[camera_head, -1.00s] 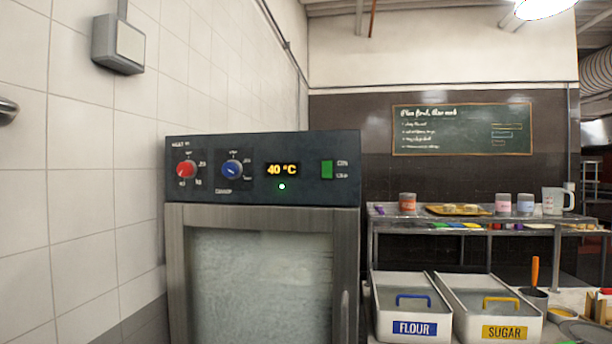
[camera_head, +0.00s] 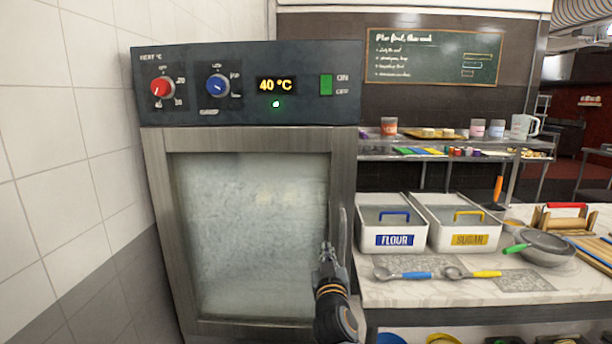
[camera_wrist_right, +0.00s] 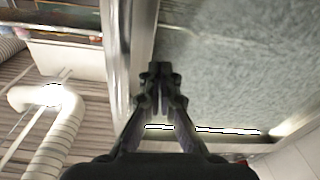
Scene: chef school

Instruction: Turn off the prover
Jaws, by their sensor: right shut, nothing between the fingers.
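The prover (camera_head: 165,215) stands at the centre left in the head view, its glass door closed. Its dark panel carries a red heat knob (camera_head: 162,88), a blue knob (camera_head: 217,86), a display (camera_head: 276,85) reading 40 °C and a lit green ON/OFF switch (camera_head: 326,85). A small green light glows under the display. My right gripper (camera_head: 327,250) is in front of the lower right of the door, well below the switch. It is shut and empty, and also shows in the right wrist view (camera_wrist_right: 160,72) near the door's edge and handle. My left gripper is not in view.
A counter (camera_head: 380,290) to the right holds a flour bin (camera_head: 393,240), a sugar bin (camera_head: 470,240), scoops and a pan (camera_head: 545,243). A shelf (camera_head: 400,152) stands behind. A tiled wall (camera_head: 60,170) is close on the left.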

